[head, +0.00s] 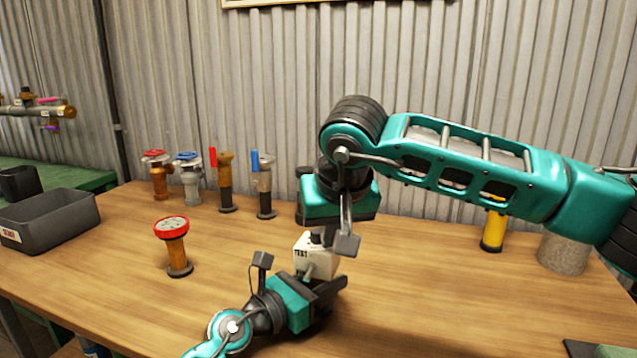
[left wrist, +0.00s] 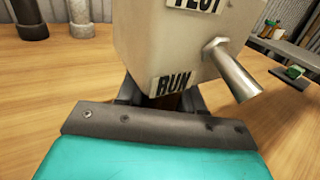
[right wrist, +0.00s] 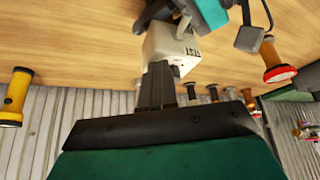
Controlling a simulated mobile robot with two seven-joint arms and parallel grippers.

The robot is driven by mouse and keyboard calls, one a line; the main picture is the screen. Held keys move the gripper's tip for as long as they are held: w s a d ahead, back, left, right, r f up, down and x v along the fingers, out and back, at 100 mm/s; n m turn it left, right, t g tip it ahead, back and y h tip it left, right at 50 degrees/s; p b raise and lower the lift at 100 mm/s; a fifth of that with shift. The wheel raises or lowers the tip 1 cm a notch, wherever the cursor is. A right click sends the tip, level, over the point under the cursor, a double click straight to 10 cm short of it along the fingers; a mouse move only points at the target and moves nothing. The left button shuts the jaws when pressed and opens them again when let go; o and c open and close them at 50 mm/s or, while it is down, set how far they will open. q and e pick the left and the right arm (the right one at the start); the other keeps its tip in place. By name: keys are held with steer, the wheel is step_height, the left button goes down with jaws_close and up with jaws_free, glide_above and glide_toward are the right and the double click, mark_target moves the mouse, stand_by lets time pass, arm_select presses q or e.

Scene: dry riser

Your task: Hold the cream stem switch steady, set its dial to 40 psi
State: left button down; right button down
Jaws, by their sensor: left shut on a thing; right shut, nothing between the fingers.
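The cream stem switch (head: 318,260) is a cream box with TEST and RUN labels and a metal side lever, above the wooden table. It also shows in the left wrist view (left wrist: 190,45) and the right wrist view (right wrist: 168,48). My left gripper (head: 322,285) is shut on the switch's stem, just under the box; the dark stem is mostly hidden in the left wrist view. My right gripper (head: 321,234) is shut and empty, its fingertips pointing down at the box's top. They are at or very near it; contact is unclear. The dial and its reading are not visible.
A red-topped post (head: 177,255) stands left of the switch. Several valve pieces stand along the back, among them a blue-handled one (head: 263,190). A grey bin (head: 50,220) is at far left. A yellow cylinder (head: 493,230) and grey cylinder (head: 563,252) are at right.

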steer(key=shift+s+a, duration=0.1)
steer(key=shift+a, duration=0.15)
steer(key=shift+s+a, duration=0.1)
steer(key=shift+a, duration=0.75)
stand_by(0.3)
steer(key=shift+s, duration=0.1)
steer(key=shift+s, duration=0.3)
step_height(320, 180, up, 6)
stand_by(0.4)
